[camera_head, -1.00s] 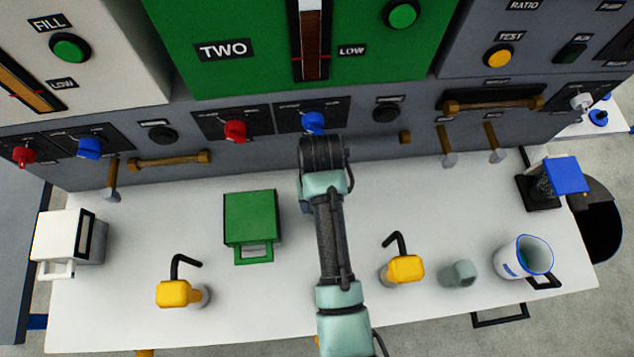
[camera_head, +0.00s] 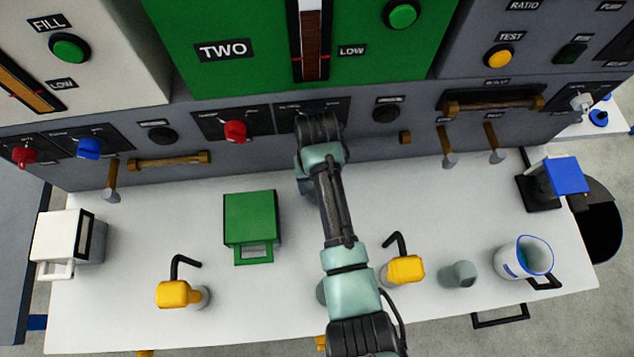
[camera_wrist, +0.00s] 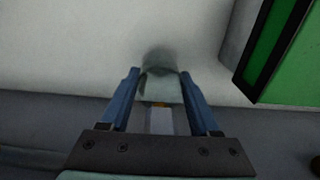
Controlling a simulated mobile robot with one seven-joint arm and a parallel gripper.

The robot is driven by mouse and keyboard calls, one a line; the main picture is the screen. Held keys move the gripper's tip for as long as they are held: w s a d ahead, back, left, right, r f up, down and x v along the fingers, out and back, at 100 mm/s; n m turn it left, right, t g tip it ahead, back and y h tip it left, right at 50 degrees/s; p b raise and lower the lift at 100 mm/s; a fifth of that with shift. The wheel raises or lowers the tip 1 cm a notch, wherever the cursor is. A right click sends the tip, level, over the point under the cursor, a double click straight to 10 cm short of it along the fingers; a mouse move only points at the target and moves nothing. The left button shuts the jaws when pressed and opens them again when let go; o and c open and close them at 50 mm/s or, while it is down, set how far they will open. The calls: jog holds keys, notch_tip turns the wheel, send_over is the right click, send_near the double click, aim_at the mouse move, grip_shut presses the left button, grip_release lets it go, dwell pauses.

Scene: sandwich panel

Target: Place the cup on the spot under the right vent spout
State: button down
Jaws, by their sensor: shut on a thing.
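A pale grey-green cup (camera_wrist: 160,88) is between the two blue fingers of my gripper (camera_wrist: 160,76) in the wrist view. My gripper is shut on it. A shadow lies just beyond the cup on the white surface; I cannot tell whether it touches. In the head view my arm hides the cup and most of the gripper, at the panel's base right of the green box. Two brown spouts with grey ends stick out of the panel on the right, a left one (camera_head: 447,150) and a right one (camera_head: 494,146). Their labels are too small to read.
The green box (camera_head: 250,222) stands left of my arm and shows in the wrist view (camera_wrist: 290,50). Yellow-topped bottles (camera_head: 405,270), a grey cup (camera_head: 460,274), a white mug (camera_head: 515,262) and a blue-topped device (camera_head: 565,176) stand on the table. The table below the right spouts is clear.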

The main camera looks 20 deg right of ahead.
jog(key=shift+c, duration=0.6)
grip_release()
notch_tip(320, 180, up, 12)
jog(key=shift+r, duration=0.15)
